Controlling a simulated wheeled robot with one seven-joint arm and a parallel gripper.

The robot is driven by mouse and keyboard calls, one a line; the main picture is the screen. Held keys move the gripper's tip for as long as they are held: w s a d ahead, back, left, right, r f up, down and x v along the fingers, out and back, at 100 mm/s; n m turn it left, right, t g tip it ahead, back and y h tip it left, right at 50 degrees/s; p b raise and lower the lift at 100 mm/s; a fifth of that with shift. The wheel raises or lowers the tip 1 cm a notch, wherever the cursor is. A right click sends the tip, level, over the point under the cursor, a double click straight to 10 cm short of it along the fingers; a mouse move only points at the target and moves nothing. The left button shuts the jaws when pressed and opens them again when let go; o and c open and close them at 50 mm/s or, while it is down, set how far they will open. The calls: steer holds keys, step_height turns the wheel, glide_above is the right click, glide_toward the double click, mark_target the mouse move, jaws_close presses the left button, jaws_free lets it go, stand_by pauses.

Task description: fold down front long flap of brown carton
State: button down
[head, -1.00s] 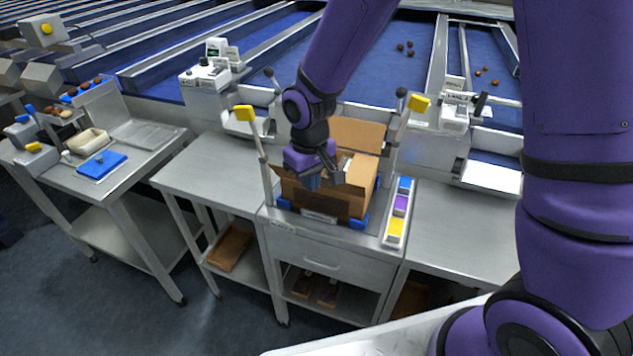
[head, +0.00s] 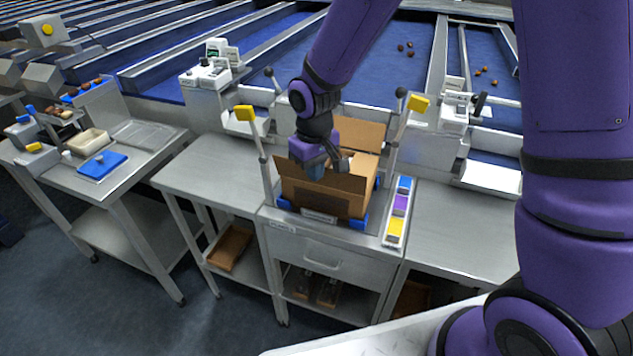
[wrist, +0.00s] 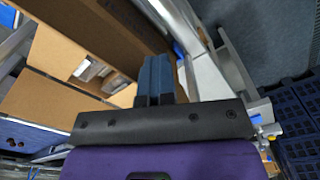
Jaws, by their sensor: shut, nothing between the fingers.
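The brown carton (head: 325,202) stands on the middle bench between two posts with yellow tops. Its front long flap (head: 322,177) stands up, leaning a little outward at the carton's front edge. The back flap (head: 358,132) is raised too, and a flap on the right (head: 362,166) lies over the opening. My gripper (head: 316,172) is shut and empty, just behind the front flap; whether it touches the flap is unclear. In the wrist view the shut fingers (wrist: 156,78) are beside a brown cardboard panel (wrist: 105,35). Part of the carton's inside is hidden by my gripper.
Blue corner holders (head: 357,222) grip the carton's base. A strip of blue, purple and yellow blocks (head: 398,210) lies to its right. Posts (head: 264,165) rise close on both sides. The left bench top (head: 210,165) is clear.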

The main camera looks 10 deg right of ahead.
steer(key=shift+w+d+f, duration=0.25)
steer(key=shift+w+d, duration=0.8)
steer(key=shift+w, duration=0.1)
steer(key=shift+w+d+r, duration=0.15)
steer(key=shift+w+d, duration=0.2)
steer(key=shift+w, duration=0.3)
steer(key=shift+w+d+r, duration=0.1)
steer(key=shift+w+d, duration=0.2)
steer(key=shift+w, duration=0.35)
steer(key=shift+w+d, duration=0.4)
steer(key=shift+w, duration=0.2)
steer(key=shift+w+d, duration=0.35)
steer(key=shift+w, duration=0.25)
steer(key=shift+f, duration=0.1)
steer(key=shift+f, duration=2.6)
steer(key=shift+r, duration=0.15)
